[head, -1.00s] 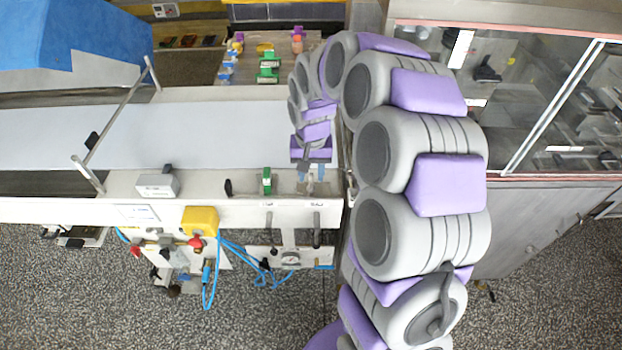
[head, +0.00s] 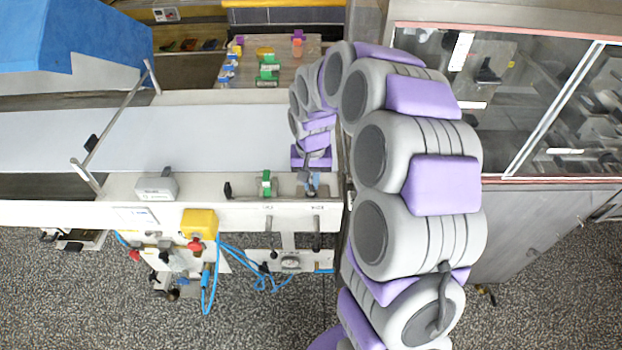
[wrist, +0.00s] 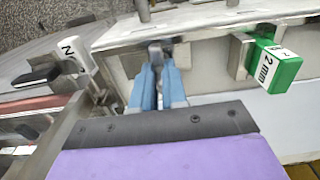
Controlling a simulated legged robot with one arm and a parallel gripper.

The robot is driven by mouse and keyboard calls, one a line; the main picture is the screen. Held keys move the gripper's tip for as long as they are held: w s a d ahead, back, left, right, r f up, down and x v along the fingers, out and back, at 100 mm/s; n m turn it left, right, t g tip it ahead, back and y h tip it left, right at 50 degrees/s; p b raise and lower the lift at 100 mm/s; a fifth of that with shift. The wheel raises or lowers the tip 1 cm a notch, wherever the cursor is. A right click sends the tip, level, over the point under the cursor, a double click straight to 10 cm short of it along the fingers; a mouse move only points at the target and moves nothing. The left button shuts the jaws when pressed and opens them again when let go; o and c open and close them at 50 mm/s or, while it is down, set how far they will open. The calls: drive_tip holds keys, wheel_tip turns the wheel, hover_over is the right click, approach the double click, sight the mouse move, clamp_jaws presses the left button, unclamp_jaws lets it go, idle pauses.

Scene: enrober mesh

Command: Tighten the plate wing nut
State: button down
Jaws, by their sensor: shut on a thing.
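My gripper (head: 313,186) is at the right end of the conveyor's front rail in the head view. In the wrist view its two blue fingers (wrist: 159,84) are close together, shut on a small grey metal piece, the wing nut (wrist: 155,50), at the rail's side. The fingers cover most of the nut, so its wings and thread cannot be made out. A pale metal plate (wrist: 131,62) shows beside the nut.
A green block marked 2 mm (wrist: 272,66) stands on the rail right of the fingers; the head view shows it (head: 266,183) left of my gripper. A black-handled clamp (wrist: 42,75) marked N is at left. Glass-fronted cabinets (head: 500,110) stand right of my arm.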

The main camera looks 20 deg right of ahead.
idle(0.4)
drive_tip(key=m+p, duration=0.2)
drive_tip(key=m, duration=0.1)
drive_tip(key=shift+d+r+m+p, duration=0.1)
drive_tip(key=shift+r+m+p, duration=0.05)
drive_tip(key=shift+m+p, duration=0.2)
drive_tip(key=m+p, duration=0.3)
drive_tip(key=m, duration=0.1)
drive_tip(key=shift+m, duration=0.35)
drive_tip(key=shift+m+p, duration=0.5)
drive_tip(key=shift+m, duration=0.2)
drive_tip(key=shift+m+p, duration=0.3)
drive_tip(key=m+p, duration=0.3)
drive_tip(key=shift+r, duration=0.1)
drive_tip(key=shift+w+m+p, duration=0.1)
drive_tip(key=shift+m+p, duration=1.35)
drive_tip(key=shift+m, duration=0.45)
drive_tip(key=shift+m+p, duration=0.4)
drive_tip(key=shift+m, duration=0.1)
